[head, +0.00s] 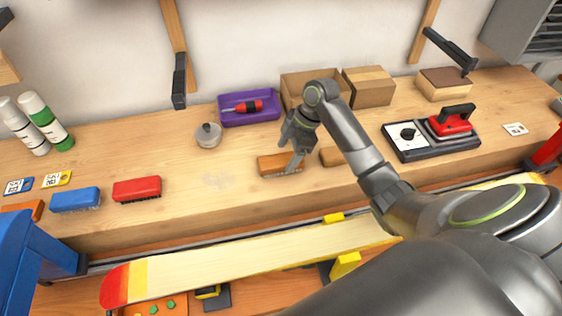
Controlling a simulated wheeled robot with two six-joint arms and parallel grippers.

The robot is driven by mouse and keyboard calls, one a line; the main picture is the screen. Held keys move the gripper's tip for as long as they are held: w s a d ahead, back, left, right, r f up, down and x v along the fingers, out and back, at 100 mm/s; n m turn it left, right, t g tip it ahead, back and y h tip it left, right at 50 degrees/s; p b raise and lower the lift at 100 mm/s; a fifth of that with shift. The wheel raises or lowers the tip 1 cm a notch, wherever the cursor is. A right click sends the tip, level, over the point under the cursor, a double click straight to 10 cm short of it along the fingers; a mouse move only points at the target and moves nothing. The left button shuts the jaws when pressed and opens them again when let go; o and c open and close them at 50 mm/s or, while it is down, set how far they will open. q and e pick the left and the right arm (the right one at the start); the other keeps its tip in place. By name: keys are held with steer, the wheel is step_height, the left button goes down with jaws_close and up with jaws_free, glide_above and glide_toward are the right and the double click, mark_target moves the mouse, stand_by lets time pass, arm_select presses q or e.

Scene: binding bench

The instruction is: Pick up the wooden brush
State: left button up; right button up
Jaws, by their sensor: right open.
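A wooden brush (270,166), an orange-brown block, lies on the bench near its middle. My right gripper (292,154) points down over the right part of this brush, and its fingers hide part of it. The gripper is open, with a fingertip in front of the brush's right end; I cannot tell whether it touches. A second tan-brown block (332,156) lies just to the right, partly hidden by my right arm. My left gripper is not in view.
A red brush (137,189) and a blue brush (75,199) lie left. A purple tray (249,108) with a red-handled tool and a small grey pot (208,135) stand behind. A waxing iron (450,125) is right. A ski (240,258) runs along the front.

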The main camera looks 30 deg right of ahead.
mark_target(282, 159)
steer(key=p+x, duration=0.1)
steer(key=x, duration=0.2)
steer(key=shift+a+f, duration=0.25)
steer(key=shift+a, duration=0.05)
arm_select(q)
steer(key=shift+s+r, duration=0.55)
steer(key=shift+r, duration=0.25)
arm_select(e)
steer(key=shift+a+f, duration=0.1)
steer(key=shift+f, duration=0.25)
steer(key=shift+f, duration=0.1)
steer(key=c, duration=1.1)
